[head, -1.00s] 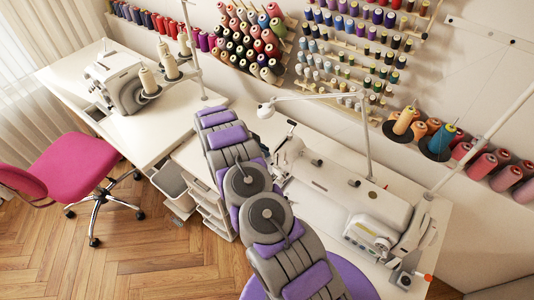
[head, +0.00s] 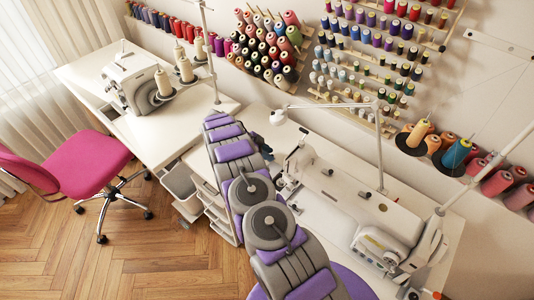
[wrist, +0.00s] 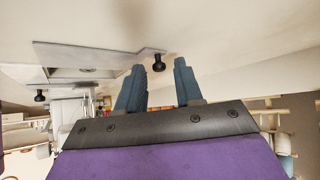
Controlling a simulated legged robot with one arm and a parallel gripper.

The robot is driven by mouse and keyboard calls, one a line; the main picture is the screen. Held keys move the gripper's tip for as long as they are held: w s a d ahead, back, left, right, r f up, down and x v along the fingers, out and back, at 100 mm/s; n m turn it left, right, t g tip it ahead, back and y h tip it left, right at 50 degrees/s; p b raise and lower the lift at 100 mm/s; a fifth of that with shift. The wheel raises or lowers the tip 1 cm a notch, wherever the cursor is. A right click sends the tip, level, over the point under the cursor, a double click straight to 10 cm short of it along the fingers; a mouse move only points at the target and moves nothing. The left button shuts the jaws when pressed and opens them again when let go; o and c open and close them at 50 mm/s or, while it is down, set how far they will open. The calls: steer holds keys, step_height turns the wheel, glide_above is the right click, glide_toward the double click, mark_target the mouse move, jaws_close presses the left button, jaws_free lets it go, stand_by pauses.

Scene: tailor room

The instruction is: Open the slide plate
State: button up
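The white sewing machine (head: 350,210) stands on the right table in the head view, its needle end facing the back left, behind my arm.
A white lamp (head: 279,117) on a thin arm hangs over the sewing table. A second machine (head: 130,85) with thread cones stands on the left table. A pink chair (head: 90,165) stands on the wooden floor at left. Thread racks (head: 365,60) cover the wall.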

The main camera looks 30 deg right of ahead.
steer(key=shift+o, duration=0.2)
steer(key=p+v, duration=0.2)
steer(key=v, duration=1.5)
steer(key=shift+a, duration=0.25)
steer(key=shift+w+r, duration=0.1)
steer(key=shift+r, duration=0.05)
steer(key=s+a+r+n+t+y, duration=0.15)
steer(key=s+a+r+n, duration=0.25)
steer(key=s+r+n, duration=0.45)
steer(key=s+a+r+n+y, duration=0.3)
steer(key=s+r+n, duration=0.2)
steer(key=s+r, duration=0.7)
steer(key=s+a+r+n+y, duration=0.1)
steer(key=s+a+n, duration=0.1)
steer(key=s, duration=0.7)
steer(key=s+a+r+n+y, duration=0.1)
steer(key=s+n, duration=0.3)
steer(key=s, duration=0.6)
steer(key=s+a+r+n+y, duration=0.1)
steer(key=s+a+r+n, duration=0.1)
steer(key=s, duration=0.8)
steer(key=shift+s+a+n+t, duration=0.25)
steer(key=shift+a+n+t, duration=0.1)
steer(key=shift+a+n, duration=0.45)
